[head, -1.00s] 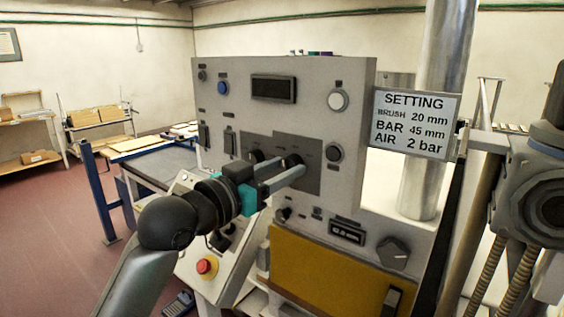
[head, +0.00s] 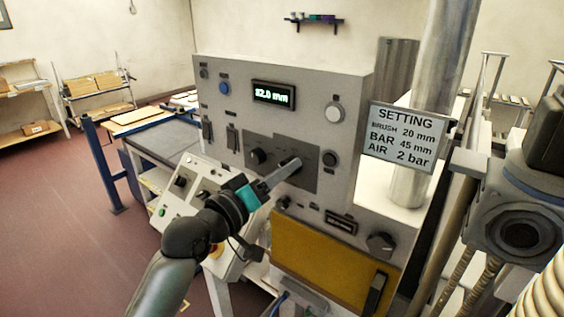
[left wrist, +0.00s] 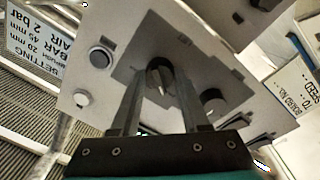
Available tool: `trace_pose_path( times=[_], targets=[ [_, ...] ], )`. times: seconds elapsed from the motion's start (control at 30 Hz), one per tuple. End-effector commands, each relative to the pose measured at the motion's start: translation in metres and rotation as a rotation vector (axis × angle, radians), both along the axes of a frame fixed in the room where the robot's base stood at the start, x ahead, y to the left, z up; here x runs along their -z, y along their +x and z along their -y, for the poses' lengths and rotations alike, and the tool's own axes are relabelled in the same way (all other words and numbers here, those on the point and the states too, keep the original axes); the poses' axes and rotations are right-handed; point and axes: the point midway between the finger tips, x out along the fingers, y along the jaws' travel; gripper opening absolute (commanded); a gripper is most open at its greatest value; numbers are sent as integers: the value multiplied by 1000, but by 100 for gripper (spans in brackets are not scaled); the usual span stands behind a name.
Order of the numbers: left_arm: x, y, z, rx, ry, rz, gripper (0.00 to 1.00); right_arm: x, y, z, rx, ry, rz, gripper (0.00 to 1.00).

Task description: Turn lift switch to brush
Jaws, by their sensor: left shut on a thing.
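My left gripper (head: 290,168) is shut on the right-hand dark rotary switch of a dark plate on the grey control panel (head: 300,110). In the left wrist view the two fingers stand either side of the dark switch (left wrist: 160,76), which has a pale pointer line. Its label is too small to read, so I cannot confirm it as the lift switch. The upper display (head: 273,94) is lit and seems to read 82.0 mm; the lower display (head: 341,224) looks dark. My right gripper is not in view.
A second dark knob (head: 258,157) sits just left of the held switch. A setting sign (head: 402,137) lists brush 20 mm, bar 45 mm, air 2 bar. A sloped console (head: 185,185) stands below left, and a yellow panel (head: 325,262) lies below.

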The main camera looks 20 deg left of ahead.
Motion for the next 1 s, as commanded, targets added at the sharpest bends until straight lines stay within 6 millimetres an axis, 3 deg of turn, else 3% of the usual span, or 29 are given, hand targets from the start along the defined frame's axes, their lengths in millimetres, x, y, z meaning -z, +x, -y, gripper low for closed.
trace_pose_path(
  times=[0.67,0.7,0.93,1.0],
  targets=[
    [1,0,0,1,-56,-21,0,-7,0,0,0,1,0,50],
    [1,0,0,1,-56,-21,50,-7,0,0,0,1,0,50],
    [1,0,0,1,-55,-20,75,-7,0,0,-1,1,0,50],
    [0,0,0,0,-54,-20,75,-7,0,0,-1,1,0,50]
  ],
)
